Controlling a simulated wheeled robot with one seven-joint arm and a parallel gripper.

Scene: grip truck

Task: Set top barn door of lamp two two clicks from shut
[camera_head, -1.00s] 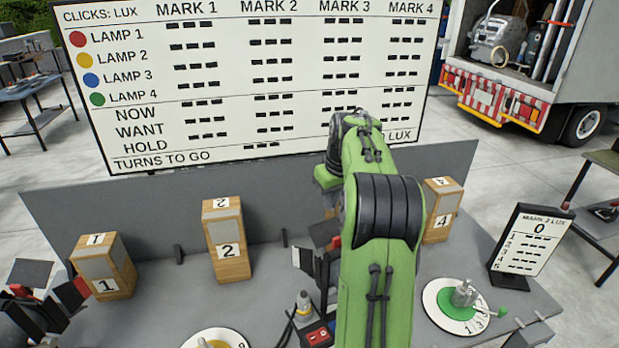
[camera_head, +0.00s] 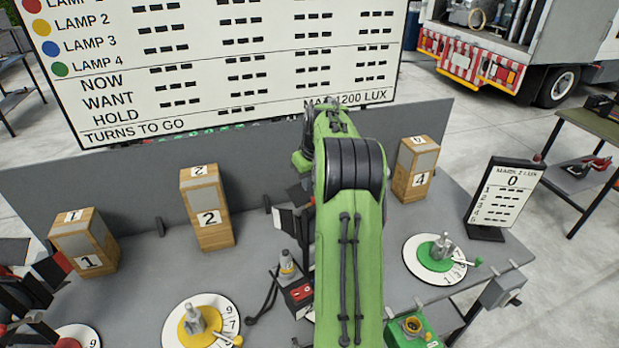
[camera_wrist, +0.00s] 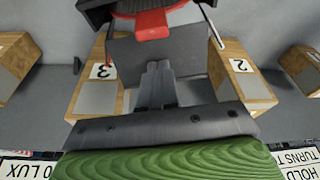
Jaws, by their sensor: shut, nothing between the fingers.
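In the wrist view, my gripper (camera_wrist: 157,70) is shut and empty. Its tips overlap a flat grey panel (camera_wrist: 130,50), apparently a barn door; I cannot tell whether they touch. Beyond it is a dark lamp head with a red tab (camera_wrist: 152,24). In the head view, a black lamp flap (camera_head: 287,222) shows just left of my arm, which hides the rest of that lamp and my gripper. No label shows which lamp it is. The yellow dial (camera_head: 184,330) stands at the front, its pointer toward the lower right.
Wooden block 2 (camera_head: 213,235), block 1 (camera_head: 95,262) and block 4 (camera_head: 402,182) stand along the back panel. Another lamp (camera_head: 35,275) is at the far left. A green dial (camera_head: 424,246) and a small sign reading 0 (camera_head: 495,212) are at right. The score board's figures are dashes.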

